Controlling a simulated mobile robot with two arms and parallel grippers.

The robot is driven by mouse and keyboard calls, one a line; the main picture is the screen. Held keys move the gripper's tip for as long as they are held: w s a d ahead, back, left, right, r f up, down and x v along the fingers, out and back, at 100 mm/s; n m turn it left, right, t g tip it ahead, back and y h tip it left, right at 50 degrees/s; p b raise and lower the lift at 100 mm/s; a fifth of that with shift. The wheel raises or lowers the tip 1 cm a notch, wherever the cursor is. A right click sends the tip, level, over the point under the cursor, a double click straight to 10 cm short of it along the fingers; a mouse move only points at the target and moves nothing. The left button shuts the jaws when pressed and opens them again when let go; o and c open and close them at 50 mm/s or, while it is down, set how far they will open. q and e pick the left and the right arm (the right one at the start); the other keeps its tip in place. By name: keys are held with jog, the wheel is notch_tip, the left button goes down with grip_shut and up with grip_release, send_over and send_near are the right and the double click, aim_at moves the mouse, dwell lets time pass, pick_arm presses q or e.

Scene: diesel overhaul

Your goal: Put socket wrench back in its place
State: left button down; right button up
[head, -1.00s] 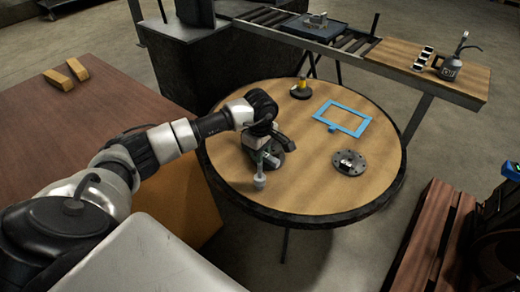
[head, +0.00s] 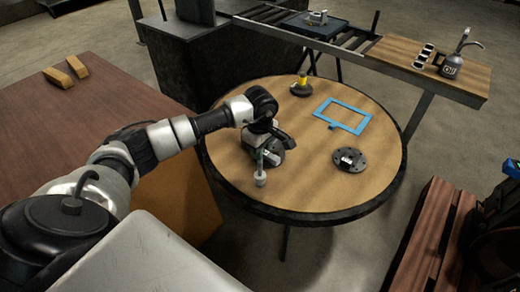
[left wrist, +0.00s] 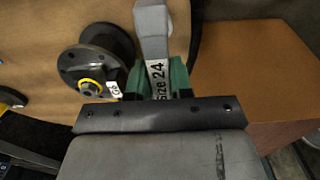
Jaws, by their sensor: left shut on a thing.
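My left gripper (head: 264,157) is over the left part of the round wooden table (head: 320,185). In the left wrist view its green fingers (left wrist: 157,80) are shut on the grey socket wrench (left wrist: 152,25), whose label reads "Size 24". In the head view the wrench's grey cylindrical end (head: 260,177) shows just below the gripper. I cannot tell whether it touches the table. A dark round flange part (left wrist: 88,68) with a yellow ring and a small white tag is beside the wrench in the left wrist view. My right gripper is not in view.
A blue rectangular frame (head: 332,125) lies at the back right of the table. A dark holed disc (head: 350,160) lies at the right, and a black-and-yellow part (head: 302,87) stands at the back. An oil can (head: 452,66) stands on the bench behind. The table's front right is clear.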

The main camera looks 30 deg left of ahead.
pick_arm(q)
jog(key=shift+f+b, duration=1)
jog(key=shift+f, duration=0.2)
jog(key=c, duration=1.3)
grip_release()
jog(key=shift+r, duration=0.1)
jog(key=o, duration=0.9)
jog(key=shift+r, duration=0.1)
jog(key=shift+r+p, duration=2.85)
jog(key=shift+r, duration=1.6)
